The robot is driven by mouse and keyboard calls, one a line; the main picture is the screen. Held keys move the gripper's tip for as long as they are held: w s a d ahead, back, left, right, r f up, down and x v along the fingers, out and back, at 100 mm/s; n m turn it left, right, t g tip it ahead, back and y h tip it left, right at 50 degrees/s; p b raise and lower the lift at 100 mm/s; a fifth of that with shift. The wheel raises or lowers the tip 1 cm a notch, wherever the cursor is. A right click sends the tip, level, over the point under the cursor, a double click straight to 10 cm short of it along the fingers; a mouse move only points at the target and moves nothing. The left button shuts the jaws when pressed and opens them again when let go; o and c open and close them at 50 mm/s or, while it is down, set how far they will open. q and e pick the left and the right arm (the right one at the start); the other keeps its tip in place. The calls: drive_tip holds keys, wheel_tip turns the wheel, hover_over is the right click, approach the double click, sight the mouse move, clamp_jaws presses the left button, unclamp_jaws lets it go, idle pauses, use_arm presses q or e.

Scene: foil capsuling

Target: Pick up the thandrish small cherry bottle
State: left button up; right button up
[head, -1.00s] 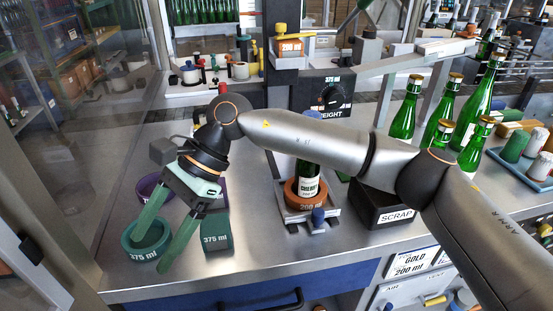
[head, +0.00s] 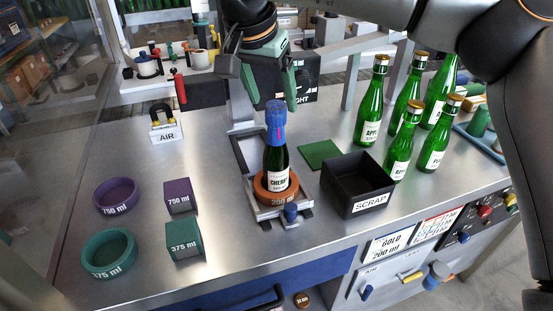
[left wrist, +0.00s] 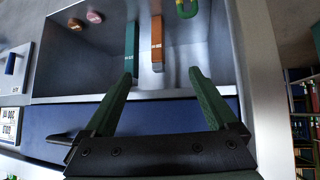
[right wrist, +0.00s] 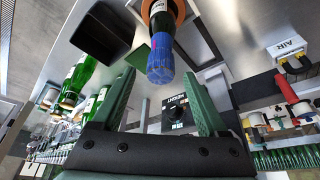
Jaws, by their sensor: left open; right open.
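The small cherry bottle (head: 276,165) is dark with a "CHERRY" label and a blue capsule (head: 275,122) over its neck. It stands upright in an orange 200 ml ring (head: 261,190) on a metal fixture. My right gripper (head: 270,92) is open and empty, just above and behind the capsule. In the right wrist view the blue capsule (right wrist: 160,62) shows at the upper middle, near the open fingertips (right wrist: 158,76). My left gripper (left wrist: 161,80) is open and empty in the left wrist view, and it is out of the head view.
The black SCRAP bin (head: 357,184) stands right of the fixture, with several green bottles (head: 405,105) behind it. At left are purple (head: 117,196) and teal (head: 108,255) rings and two blocks. The left wrist view shows a tray with a green bar (left wrist: 132,52) and an orange bar (left wrist: 157,45).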

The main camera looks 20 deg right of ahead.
sight(278, 117)
drive_tip(key=p+x, duration=0.1)
drive_tip(key=x, duration=0.6)
drive_tip(key=shift+w+d, duration=0.15)
drive_tip(key=shift+w, duration=0.1)
drive_tip(key=shift+c, duration=0.4)
clamp_jaws()
drive_tip(key=shift+r, duration=0.1)
idle(0.6)
